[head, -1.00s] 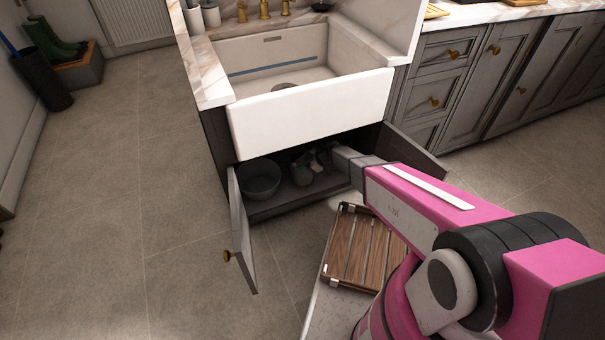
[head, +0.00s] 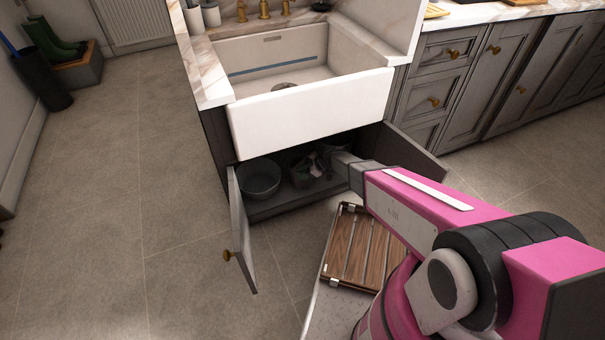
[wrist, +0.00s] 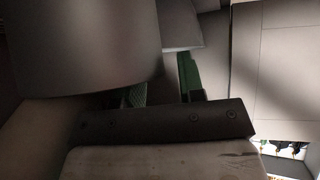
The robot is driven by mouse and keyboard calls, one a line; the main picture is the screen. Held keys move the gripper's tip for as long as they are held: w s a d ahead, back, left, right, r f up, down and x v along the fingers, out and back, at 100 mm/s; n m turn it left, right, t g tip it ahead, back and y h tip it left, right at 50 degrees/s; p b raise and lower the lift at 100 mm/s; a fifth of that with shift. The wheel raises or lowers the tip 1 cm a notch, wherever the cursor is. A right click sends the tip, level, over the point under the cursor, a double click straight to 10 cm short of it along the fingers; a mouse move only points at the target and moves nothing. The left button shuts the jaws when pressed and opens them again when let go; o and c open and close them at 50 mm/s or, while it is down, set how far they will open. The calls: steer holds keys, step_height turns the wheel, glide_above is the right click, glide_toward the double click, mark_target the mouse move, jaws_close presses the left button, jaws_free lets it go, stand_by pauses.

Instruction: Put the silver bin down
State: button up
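My gripper (head: 322,164) is low inside the open cabinet under the sink, seen small in the head view. In the wrist view its two green-padded fingers (wrist: 165,88) stand apart with a dark gap between them. A large smooth grey curved surface, apparently the silver bin (wrist: 80,45), fills the upper left of the wrist view and overlaps the left finger. Its edge lies near the gap, and I see no clear grip on it. In the head view a rounded grey rim, likely the bin (head: 335,144), shows behind my gripper; the rest is hidden.
A grey bowl-like container (head: 260,178) stands at the cabinet's left. A small container (head: 300,177) with items stands beside my gripper. The left door (head: 243,235) and right door (head: 412,153) are open.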

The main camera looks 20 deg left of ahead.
steer(key=shift+d+r, duration=0.15)
steer(key=shift+r, duration=0.1)
steer(key=v, duration=1.1)
steer(key=shift+d+r, duration=0.2)
steer(key=shift+d, duration=0.05)
steer(key=s+d+r+m+t+h, duration=0.1)
steer(key=s+d+r+m+h, duration=0.2)
steer(key=d+r+m, duration=0.4)
steer(key=s+d+r+m+t+h, duration=0.1)
steer(key=s+d+r+m+h, duration=0.2)
steer(key=d+r+m, duration=0.5)
steer(key=s+d+r+m+t+h, duration=0.1)
steer(key=s+d+r+m+h, duration=0.2)
steer(key=d, duration=1.9)
step_height(320, 180, up, 5)
steer(key=s+m, duration=0.2)
steer(key=m, duration=0.2)
steer(key=shift+h, duration=0.4)
steer(key=shift+f, duration=0.1)
